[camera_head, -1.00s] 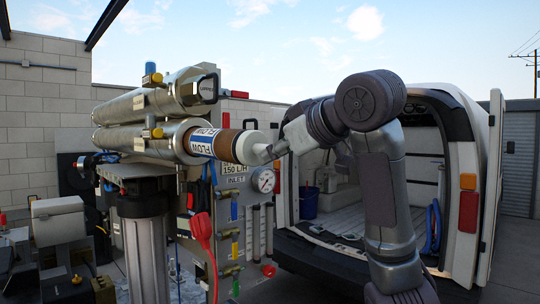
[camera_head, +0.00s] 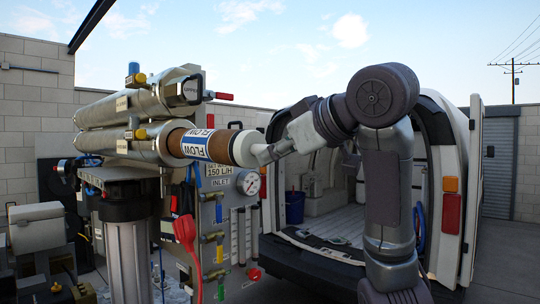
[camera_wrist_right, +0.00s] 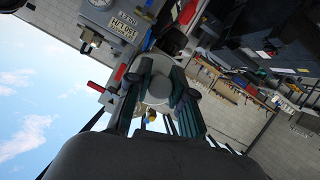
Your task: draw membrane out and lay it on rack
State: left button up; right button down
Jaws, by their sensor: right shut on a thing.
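The membrane (camera_head: 192,144) is a brown cylinder with a white band marked FLOW and a pale end cap (camera_head: 248,148). It sticks part way out of the lower steel tube (camera_head: 112,141), roughly level, its far end hidden inside. My right gripper (camera_head: 262,154) is shut on the membrane's end cap. In the right wrist view the gripper (camera_wrist_right: 160,100) has its fingers on both sides of the round cap (camera_wrist_right: 158,86). The upper steel tube (camera_head: 130,101) has its end closed by a dark clamp. My left gripper is not in view. I cannot make out the rack.
A black-topped filter housing (camera_head: 127,206) stands at left. An open white van (camera_head: 451,174) with a blue bucket (camera_head: 295,207) is behind my right arm.

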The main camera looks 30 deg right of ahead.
jog(key=shift+s+d+r, duration=0.1)
jog(key=shift+s+d, duration=0.15)
jog(key=shift+s, duration=0.45)
jog(key=shift+s+d, duration=0.2)
jog(key=shift+s, duration=0.45)
jog(key=shift+r, duration=0.1)
